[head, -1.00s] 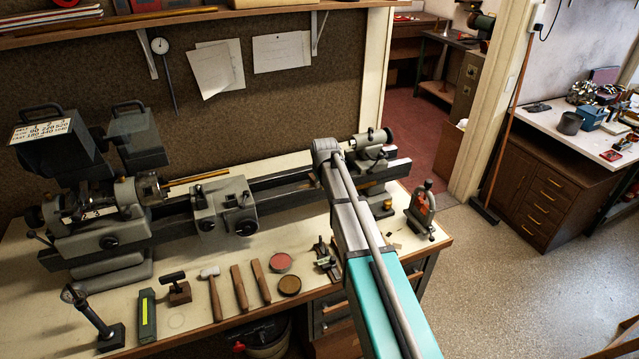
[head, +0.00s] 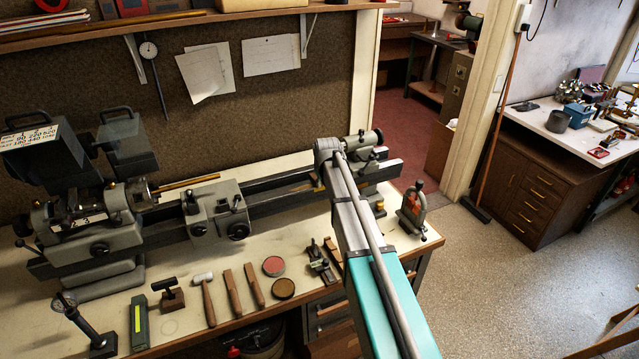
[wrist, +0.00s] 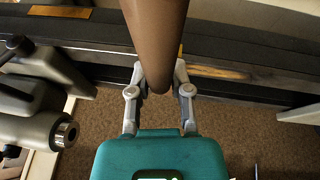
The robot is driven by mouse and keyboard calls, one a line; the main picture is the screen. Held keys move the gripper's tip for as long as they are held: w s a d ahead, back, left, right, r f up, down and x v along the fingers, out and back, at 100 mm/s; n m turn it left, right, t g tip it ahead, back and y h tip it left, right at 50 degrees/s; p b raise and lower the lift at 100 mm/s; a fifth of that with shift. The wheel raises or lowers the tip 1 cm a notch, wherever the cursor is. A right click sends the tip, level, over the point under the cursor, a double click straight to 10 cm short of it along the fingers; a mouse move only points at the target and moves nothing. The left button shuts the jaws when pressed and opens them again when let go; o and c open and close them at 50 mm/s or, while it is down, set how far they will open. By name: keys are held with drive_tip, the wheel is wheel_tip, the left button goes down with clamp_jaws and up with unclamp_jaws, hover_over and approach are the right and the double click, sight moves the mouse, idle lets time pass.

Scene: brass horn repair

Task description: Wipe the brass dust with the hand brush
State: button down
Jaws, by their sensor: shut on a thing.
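In the wrist view my gripper (wrist: 160,80) is shut on a smooth brown handle (wrist: 155,40), which I take to be the hand brush. The handle runs out of the top of that view, and no bristles show. Dark lathe rails pass behind it. A brass-coloured streak (wrist: 222,72) shows on a rail to the right; I cannot tell whether it is dust or a reflection. In the head view my arm reaches over the lathe and hides my gripper and the brush. No brass dust can be made out there.
The lathe (head: 217,208) fills the back of the bench (head: 180,275). A small grey-and-red device (head: 412,208) stands right of my arm. Open floor (head: 480,280) lies farther right.

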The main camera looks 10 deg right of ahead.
idle(0.4)
drive_tip(key=shift+w+d+f, duration=0.1)
drive_tip(key=shift+w+d, duration=0.1)
drive_tip(key=shift+d, duration=0.7)
drive_tip(key=shift+w+d+f, duration=0.1)
drive_tip(key=shift+w+d, duration=0.05)
drive_tip(key=shift+d, duration=0.7)
drive_tip(key=shift+w+r, duration=0.1)
drive_tip(key=shift+a, duration=0.15)
drive_tip(key=shift+s+a, duration=0.25)
drive_tip(key=shift+a, duration=0.6)
drive_tip(key=shift+s+a, duration=0.25)
drive_tip(key=shift+a, duration=0.55)
drive_tip(key=shift+a, duration=0.1)
drive_tip(key=shift+s+a, duration=0.2)
drive_tip(key=shift+a, duration=0.65)
drive_tip(key=shift+s+a, duration=0.15)
drive_tip(key=shift+a, duration=0.65)
drive_tip(key=shift+s+a, duration=0.25)
drive_tip(key=shift+a, duration=0.65)
drive_tip(key=shift+s+a, duration=0.25)
drive_tip(key=shift+a, duration=0.6)
